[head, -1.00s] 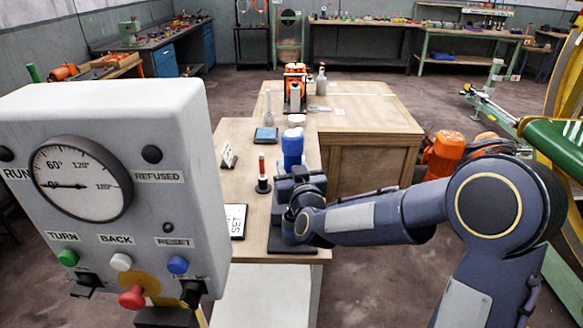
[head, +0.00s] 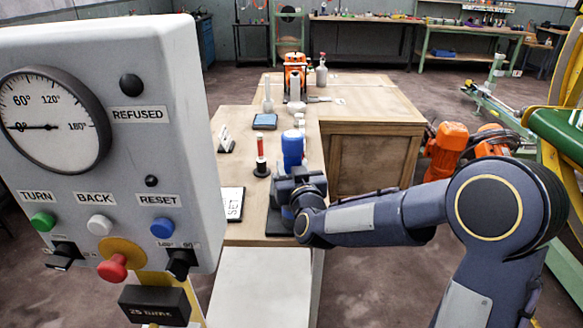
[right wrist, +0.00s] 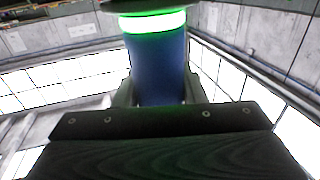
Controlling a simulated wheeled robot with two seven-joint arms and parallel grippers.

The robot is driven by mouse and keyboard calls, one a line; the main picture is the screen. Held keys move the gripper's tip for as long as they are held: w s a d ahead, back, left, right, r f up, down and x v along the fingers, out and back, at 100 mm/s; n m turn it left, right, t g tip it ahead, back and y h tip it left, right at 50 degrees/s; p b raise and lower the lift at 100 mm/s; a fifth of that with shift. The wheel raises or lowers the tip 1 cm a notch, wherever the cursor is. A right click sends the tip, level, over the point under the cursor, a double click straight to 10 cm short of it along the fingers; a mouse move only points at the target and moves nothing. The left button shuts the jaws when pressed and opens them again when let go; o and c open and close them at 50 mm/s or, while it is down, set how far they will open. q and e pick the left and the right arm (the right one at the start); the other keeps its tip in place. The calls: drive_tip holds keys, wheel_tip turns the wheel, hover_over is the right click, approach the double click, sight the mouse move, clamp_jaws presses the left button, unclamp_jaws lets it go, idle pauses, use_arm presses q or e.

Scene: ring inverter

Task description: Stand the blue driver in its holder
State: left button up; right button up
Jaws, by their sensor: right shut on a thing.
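The blue driver (head: 292,146) stands roughly upright above my right gripper (head: 293,172) in the head view. The right wrist view shows its blue body (right wrist: 158,68) between the fingers of my right gripper (right wrist: 158,95), with a bright white-green band near its top. That gripper is shut on it. Its lower end is hidden by the gripper. A dark flat base (head: 279,228) shows partly behind my right wrist; I cannot tell whether it is the holder or whether the driver touches it. My left gripper is not in view.
A grey control panel (head: 150,165) with a gauge and buttons fills the left. On the bench (head: 240,130) are a small black stand with a red-and-white post (head: 261,158), a white SET card (head: 232,203) and a blue-screened device (head: 264,121). An orange machine (head: 296,75) stands farther back.

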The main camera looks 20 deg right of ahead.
drive_tip(key=shift+b, duration=0.3)
idle(0.5)
drive_tip(key=o, duration=1.2)
drive_tip(key=shift+f, duration=0.1)
drive_tip(key=shift+c, duration=0.2)
drive_tip(key=shift+o, duration=0.2)
drive_tip(key=shift+f, duration=0.2)
drive_tip(key=s+d+g+y+p, duration=0.1)
drive_tip(key=s+g+p, duration=0.4)
drive_tip(key=s, duration=1.3)
drive_tip(key=s+d+r+m+g+y+p, duration=0.1)
drive_tip(key=s+g, duration=0.6)
drive_tip(key=s, duration=1.2)
drive_tip(key=d+y+p, duration=0.1)
drive_tip(key=y+p, duration=0.1)
drive_tip(key=p, duration=0.1)
drive_tip(key=shift+d+r+m+p, duration=0.25)
drive_tip(key=shift+r+m+p, duration=0.05)
drive_tip(key=shift+p, duration=0.1)
